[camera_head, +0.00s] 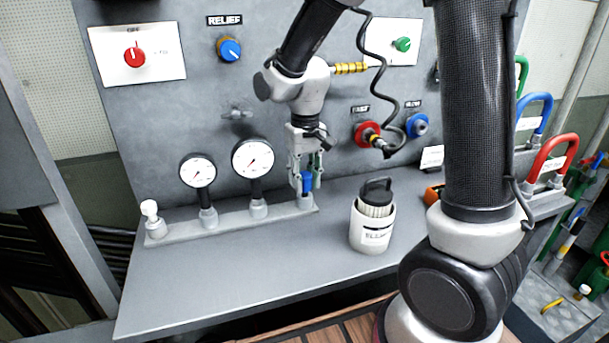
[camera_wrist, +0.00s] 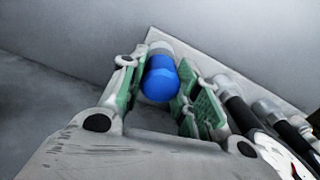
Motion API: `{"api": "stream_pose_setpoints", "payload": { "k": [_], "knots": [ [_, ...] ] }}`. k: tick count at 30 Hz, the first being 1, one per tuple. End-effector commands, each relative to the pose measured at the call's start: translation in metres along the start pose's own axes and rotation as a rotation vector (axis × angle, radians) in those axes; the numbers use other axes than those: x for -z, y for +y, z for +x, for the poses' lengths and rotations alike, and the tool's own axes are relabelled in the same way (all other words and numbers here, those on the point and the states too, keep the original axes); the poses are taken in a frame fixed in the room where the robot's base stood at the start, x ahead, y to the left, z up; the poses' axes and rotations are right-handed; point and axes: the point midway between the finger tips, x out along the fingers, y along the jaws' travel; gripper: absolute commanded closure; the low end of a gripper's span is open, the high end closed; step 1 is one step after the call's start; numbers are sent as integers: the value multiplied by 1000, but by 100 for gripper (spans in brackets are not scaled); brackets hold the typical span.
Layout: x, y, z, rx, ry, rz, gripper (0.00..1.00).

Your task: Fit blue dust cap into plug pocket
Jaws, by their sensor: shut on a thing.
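The blue dust cap (camera_head: 307,183) is between the fingers of my gripper (camera_head: 305,180), low over the right end of the grey gauge rail (camera_head: 232,218). In the wrist view the blue cap (camera_wrist: 160,82) sits between the green-padded fingers of my gripper (camera_wrist: 157,85), with a light grey round part (camera_wrist: 161,48) beyond it. My gripper is shut on the cap. I cannot tell whether the cap touches the rail or sits on the grey part. The fingers hide part of the cap, and I cannot make out the plug pocket for certain.
Two gauges (camera_head: 198,171) (camera_head: 252,159) stand on the rail left of my gripper. A white canister (camera_head: 373,226) stands on the bench to the right. A coiled black hose (camera_head: 378,80) hangs by red and blue ports (camera_head: 417,125). The front bench (camera_head: 240,280) is clear.

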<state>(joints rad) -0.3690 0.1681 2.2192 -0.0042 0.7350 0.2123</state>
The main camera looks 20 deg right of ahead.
Motion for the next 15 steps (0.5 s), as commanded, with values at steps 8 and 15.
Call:
{"api": "stream_pose_setpoints", "payload": {
  "k": [8, 15],
  "knots": [
    [0, 0, 6, 0, 0, 0, 95],
    [0, 0, 12, 0, -1, 0, 95]
  ]
}}
